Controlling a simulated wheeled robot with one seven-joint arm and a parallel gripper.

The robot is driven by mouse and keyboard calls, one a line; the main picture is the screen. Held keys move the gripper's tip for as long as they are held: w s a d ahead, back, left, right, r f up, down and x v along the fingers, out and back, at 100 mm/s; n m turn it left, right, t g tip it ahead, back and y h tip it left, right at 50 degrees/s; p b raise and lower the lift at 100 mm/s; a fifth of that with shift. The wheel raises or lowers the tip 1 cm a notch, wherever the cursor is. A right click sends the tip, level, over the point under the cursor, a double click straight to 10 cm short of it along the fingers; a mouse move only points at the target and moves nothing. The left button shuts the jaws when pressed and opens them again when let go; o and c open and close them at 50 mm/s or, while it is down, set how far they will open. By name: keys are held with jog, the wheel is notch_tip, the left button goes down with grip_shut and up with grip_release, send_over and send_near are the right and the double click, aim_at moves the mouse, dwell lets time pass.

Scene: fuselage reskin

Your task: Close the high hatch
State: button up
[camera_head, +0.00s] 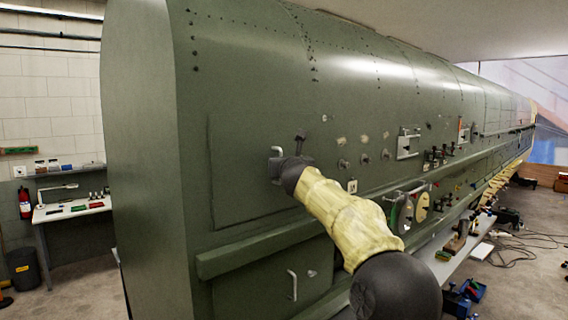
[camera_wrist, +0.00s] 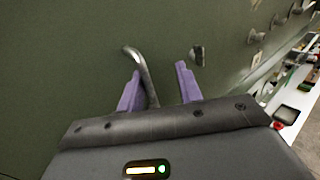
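The high hatch (camera_head: 240,175) is a large green panel in the upper side of the green fuselage. Its left and bottom edges show, and it looks flush or nearly so. A metal bar handle (camera_wrist: 143,68) stands out from it, and its top also shows in the head view (camera_head: 276,149). My gripper (camera_head: 287,166) is at this handle. In the wrist view, its two purple fingers (camera_wrist: 160,80) are apart, with the handle between them, close to the left finger. A small dark latch (camera_head: 299,137) sits just right of the handle; it also shows beyond the right finger (camera_wrist: 197,56).
A lower hatch with its own handle (camera_head: 293,285) lies below a projecting green rail (camera_head: 260,248). Knobs and a bracket (camera_head: 408,143) stick out to the right. A bench (camera_head: 450,262) with tools stands along the fuselage at right. Floor at far right holds cables.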

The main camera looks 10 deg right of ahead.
jog(key=shift+f, duration=0.15)
jog(key=shift+a, duration=0.15)
dwell(0.4)
jog(key=s+b, duration=0.4)
jog(key=s, duration=1.3)
jog(key=shift+s+a+b, duration=0.2)
jog(key=shift+a+b, duration=0.1)
jog(key=shift+a, duration=0.15)
jog(key=shift+f, duration=0.1)
